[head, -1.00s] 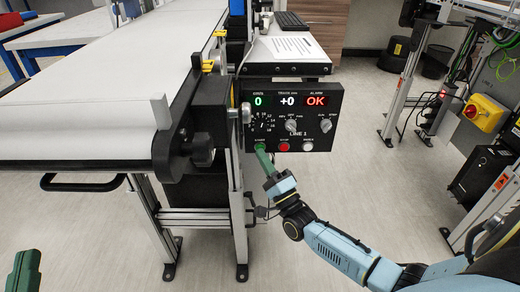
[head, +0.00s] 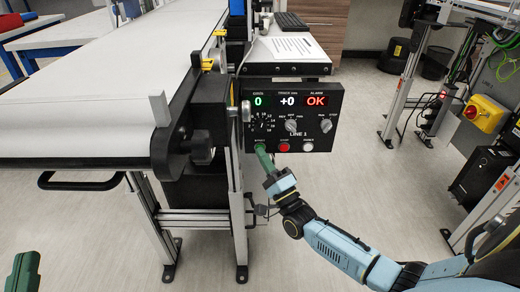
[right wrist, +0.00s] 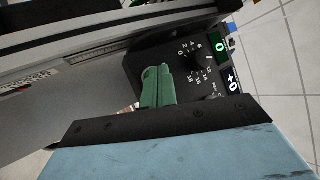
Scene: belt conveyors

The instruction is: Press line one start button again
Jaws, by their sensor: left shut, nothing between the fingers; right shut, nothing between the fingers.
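The black LINE 1 control panel (head: 300,118) hangs at the right end of the white conveyor. Its displays read 0, +0 and OK. My right gripper (head: 260,148) is shut, its green fingertips at the lower left of the panel, over the spot of the leftmost button in the row. My left gripper (head: 22,275) is shut and empty at the lower left corner.
A red button (head: 284,146) and a white button (head: 308,146) sit right of my right gripper. The conveyor belt (head: 100,90) fills the left, with no items on it. Its frame leg (head: 238,215) stands left of my right arm. Open floor lies below the panel.

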